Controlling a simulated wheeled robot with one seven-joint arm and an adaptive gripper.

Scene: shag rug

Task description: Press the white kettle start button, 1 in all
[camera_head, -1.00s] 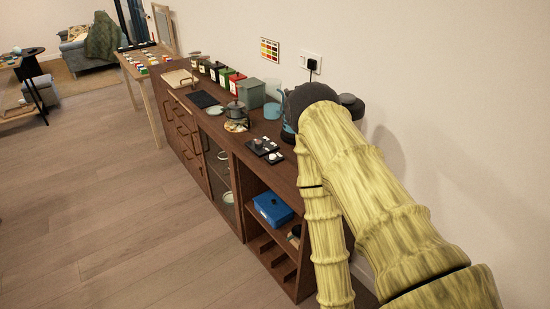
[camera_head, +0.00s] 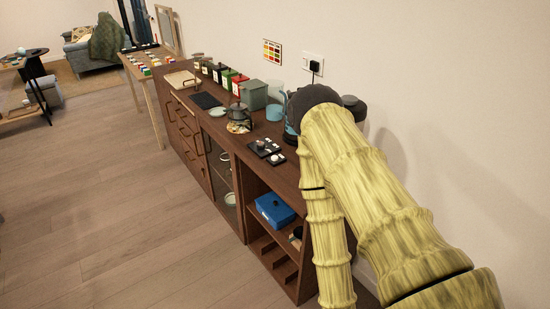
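A small black panel (camera_head: 265,149) with pale buttons or knobs lies near the front edge of the wooden cabinet top. Its parts are too small to tell which is the white kettle start button. No white kettle can be made out; a grey metal pot (camera_head: 238,113) stands left of the panel on a patterned mat. My yellow, bamboo-textured arm fills the right side and reaches over the right end of the cabinet. My gripper is not visible, and its opening and any contact cannot be seen. Part of the cabinet top behind the arm is hidden.
The brown cabinet (camera_head: 223,146) runs along the wall. A clear bluish jug (camera_head: 275,101), a grey-green box (camera_head: 253,95) and several canisters stand at its back. A blue box (camera_head: 273,209) sits on an open shelf. A plug (camera_head: 314,66) is in the wall socket.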

